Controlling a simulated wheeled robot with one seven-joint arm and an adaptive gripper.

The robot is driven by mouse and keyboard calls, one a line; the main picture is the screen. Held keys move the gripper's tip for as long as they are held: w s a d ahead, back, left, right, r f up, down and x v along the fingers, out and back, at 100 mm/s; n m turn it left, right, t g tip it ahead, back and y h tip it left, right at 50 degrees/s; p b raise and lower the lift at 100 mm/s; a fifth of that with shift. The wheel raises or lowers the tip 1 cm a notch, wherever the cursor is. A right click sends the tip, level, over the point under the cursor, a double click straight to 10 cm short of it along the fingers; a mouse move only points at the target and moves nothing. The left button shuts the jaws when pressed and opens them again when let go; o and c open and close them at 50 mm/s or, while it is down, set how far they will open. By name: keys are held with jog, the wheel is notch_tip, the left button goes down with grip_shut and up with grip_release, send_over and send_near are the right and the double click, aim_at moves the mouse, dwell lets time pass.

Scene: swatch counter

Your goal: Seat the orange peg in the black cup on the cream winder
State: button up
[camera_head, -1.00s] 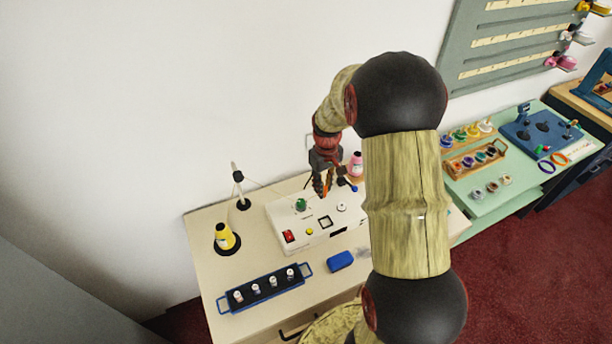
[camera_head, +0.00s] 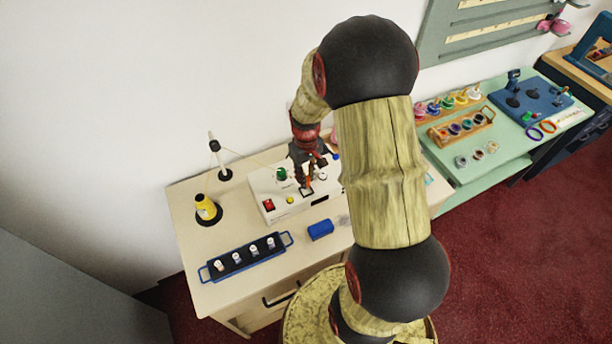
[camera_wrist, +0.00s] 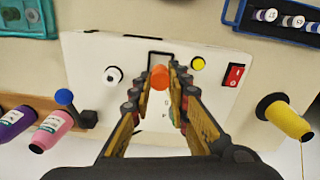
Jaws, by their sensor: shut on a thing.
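An orange peg (camera_wrist: 160,77) is between the two fingers of my gripper (camera_wrist: 160,88) in the wrist view. My gripper is shut on it. The cream winder (camera_wrist: 90,60) lies below, a flat box that also shows in the head view (camera_head: 330,190). A black square rim (camera_wrist: 151,53) on its top, seemingly the black cup, shows just beyond the peg. The peg overlaps this rim in the picture and hides part of it; I cannot tell whether the peg is inside. In the head view my gripper (camera_head: 305,186) is low over the winder.
The winder carries a red switch (camera_wrist: 234,75), a yellow button (camera_wrist: 197,63), a white round part (camera_wrist: 112,75) and a green part (camera_head: 281,174). A yellow cone spool (camera_head: 207,208), a blue spool rack (camera_head: 245,257) and a blue block (camera_head: 320,229) stand around it.

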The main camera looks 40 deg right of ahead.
jog(key=shift+f+b, duration=1.1)
jog(key=shift+f, duration=0.7)
jog(key=o, duration=0.8)
jog(key=shift+o, duration=0.6)
jog(key=shift+r, duration=0.1)
notch_tip(320, 180, up, 12)
jog(key=shift+f, duration=0.1)
